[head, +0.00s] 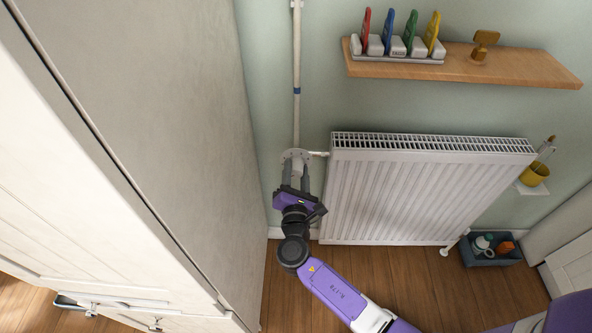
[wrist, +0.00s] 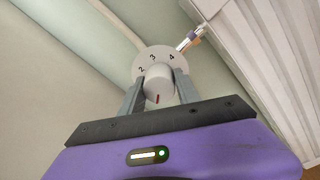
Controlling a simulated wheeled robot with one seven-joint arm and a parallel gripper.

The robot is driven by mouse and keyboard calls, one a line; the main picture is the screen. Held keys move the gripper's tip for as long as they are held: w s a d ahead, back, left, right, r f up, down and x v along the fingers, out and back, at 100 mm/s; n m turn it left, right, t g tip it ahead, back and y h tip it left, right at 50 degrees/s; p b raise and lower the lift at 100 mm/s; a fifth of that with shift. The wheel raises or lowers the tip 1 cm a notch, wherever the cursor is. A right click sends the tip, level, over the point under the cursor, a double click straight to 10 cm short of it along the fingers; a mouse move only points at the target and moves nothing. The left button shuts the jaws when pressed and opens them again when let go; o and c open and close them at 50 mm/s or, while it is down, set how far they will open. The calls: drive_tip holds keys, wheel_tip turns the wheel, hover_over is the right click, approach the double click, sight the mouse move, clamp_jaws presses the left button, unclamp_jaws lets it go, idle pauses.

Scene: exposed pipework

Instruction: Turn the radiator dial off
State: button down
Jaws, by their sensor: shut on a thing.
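The radiator dial is a pale round knob (wrist: 159,82) with a red mark on its face, in front of a white scale disc (wrist: 150,58). The numbers 2, 3 and 4 show on the disc. The red mark points down in the wrist view, toward my gripper's body; what lies on the disc there is hidden. My gripper (wrist: 160,88) is shut on the knob, one finger on each side. In the head view the disc (head: 297,155) sits at the radiator's upper left corner, with my gripper (head: 304,172) reaching it from below.
The white radiator (head: 420,190) stands close on the right. A tall cabinet (head: 160,110) stands close on the left. A vertical pipe (head: 296,70) runs up from the dial. A wooden shelf (head: 520,68) with several coloured items is above. A blue bin (head: 480,258) sits on the floor.

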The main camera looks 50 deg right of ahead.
drive_tip(key=shift+a+f, duration=0.1)
drive_tip(key=c, duration=0.9)
unclamp_jaws()
drive_tip(key=shift+o, duration=0.2)
drive_tip(key=v, duration=0.7)
drive_tip(key=shift+s+a, duration=0.2)
drive_tip(key=shift+s, duration=0.05)
